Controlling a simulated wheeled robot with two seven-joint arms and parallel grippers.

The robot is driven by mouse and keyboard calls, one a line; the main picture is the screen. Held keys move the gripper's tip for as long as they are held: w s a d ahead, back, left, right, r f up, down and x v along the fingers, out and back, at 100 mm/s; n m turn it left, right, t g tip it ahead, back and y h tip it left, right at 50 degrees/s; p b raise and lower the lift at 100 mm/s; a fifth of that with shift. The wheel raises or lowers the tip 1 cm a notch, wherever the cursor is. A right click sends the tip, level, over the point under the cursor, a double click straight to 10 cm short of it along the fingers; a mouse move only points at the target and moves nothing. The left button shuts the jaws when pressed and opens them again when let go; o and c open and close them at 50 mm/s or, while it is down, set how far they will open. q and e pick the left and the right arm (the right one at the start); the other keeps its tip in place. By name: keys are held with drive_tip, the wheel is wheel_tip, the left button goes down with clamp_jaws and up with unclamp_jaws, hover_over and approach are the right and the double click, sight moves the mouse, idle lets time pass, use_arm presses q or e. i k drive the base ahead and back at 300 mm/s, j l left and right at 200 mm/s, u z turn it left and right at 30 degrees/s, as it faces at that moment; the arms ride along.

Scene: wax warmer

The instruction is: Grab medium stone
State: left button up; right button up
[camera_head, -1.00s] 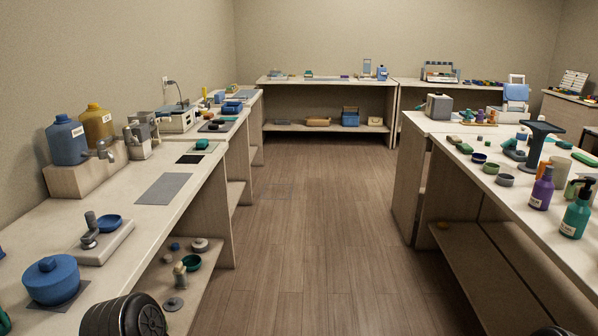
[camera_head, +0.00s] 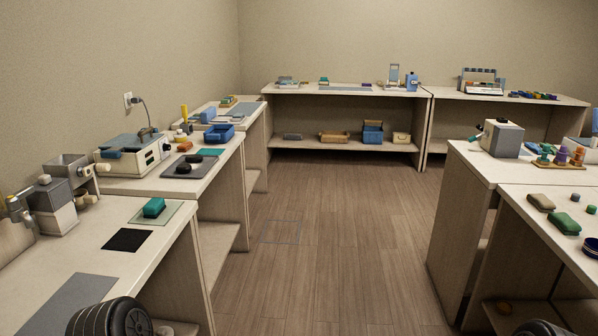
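Dark, rounded stone-like pieces (camera_head: 184,168) lie on a dark grey tray (camera_head: 208,161) on the left counter, beyond the near counter section. They are small and dark, so I cannot tell which is the medium stone. Neither of my grippers shows. Only dark ribbed, rounded parts that look like my own arms show at the bottom left and bottom right edges, far from the tray.
A white warmer-like machine (camera_head: 134,156) stands left of the tray, and a blue bin (camera_head: 219,133) behind it. A teal block (camera_head: 154,207) sits on the near left counter. The wooden floor (camera_head: 325,235) between the counters is clear. Shelving (camera_head: 345,146) stands at the back.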

sight(192, 159)
drive_tip(key=i+u, duration=0.1)
drive_tip(key=i, duration=0.75)
drive_tip(key=i+u, duration=0.1)
drive_tip(key=i, duration=0.75)
drive_tip(key=i+l, duration=0.15)
drive_tip(key=i, duration=0.75)
drive_tip(key=i+j, duration=0.15)
drive_tip(key=i, duration=0.15)
drive_tip(key=i+j, duration=0.1)
drive_tip(key=i, duration=0.15)
